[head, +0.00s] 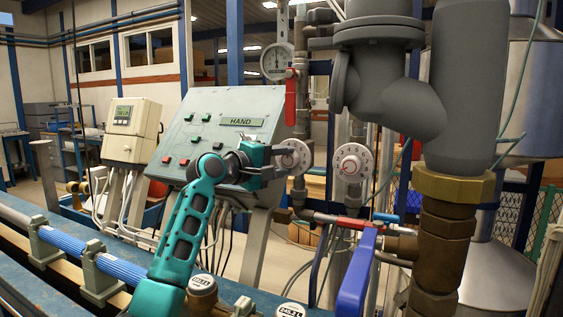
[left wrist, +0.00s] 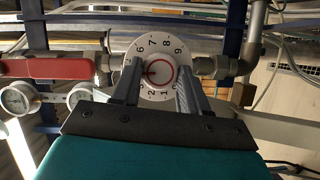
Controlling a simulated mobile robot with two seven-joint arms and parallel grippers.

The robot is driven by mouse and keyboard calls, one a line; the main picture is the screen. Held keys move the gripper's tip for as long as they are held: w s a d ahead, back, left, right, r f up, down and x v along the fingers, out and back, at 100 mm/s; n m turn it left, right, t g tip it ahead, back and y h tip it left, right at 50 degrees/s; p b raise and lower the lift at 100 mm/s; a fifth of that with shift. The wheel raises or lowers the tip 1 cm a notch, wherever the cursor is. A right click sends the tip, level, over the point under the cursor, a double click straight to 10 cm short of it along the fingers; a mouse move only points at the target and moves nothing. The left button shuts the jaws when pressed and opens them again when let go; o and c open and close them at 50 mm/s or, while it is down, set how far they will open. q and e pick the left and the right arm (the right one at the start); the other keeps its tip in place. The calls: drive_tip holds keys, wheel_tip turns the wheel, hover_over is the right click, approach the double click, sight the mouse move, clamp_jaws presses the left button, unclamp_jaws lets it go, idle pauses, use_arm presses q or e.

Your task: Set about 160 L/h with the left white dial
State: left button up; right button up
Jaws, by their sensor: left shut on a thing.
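The left white dial (head: 296,157) is a round knob with black numerals and a red ring around its centre. My teal left gripper (head: 279,157) reaches it from the left in the head view and is shut on it. In the left wrist view, the dial (left wrist: 151,48) faces me, with one gripper finger on each side of its centre knob; the left gripper (left wrist: 158,72) covers part of its lower rim. A second white dial (head: 353,162) stands to the right, untouched. A meter box (head: 131,131) at the left has a small green display (head: 122,115), too small to read. My right gripper is not in view.
A pressure gauge (head: 277,60) and a red lever (head: 290,95) are above the dial. A blue lever (head: 357,275) and thick grey pipes (head: 463,80) crowd the right side.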

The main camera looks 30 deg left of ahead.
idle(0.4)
use_arm(q)
drive_tip(key=o, duration=1.1)
drive_tip(key=shift+c, duration=0.2)
drive_tip(key=b+v, duration=0.2)
drive_tip(key=v, duration=1)
drive_tip(key=shift+s, duration=0.45)
drive_tip(key=shift+a+r, duration=0.1)
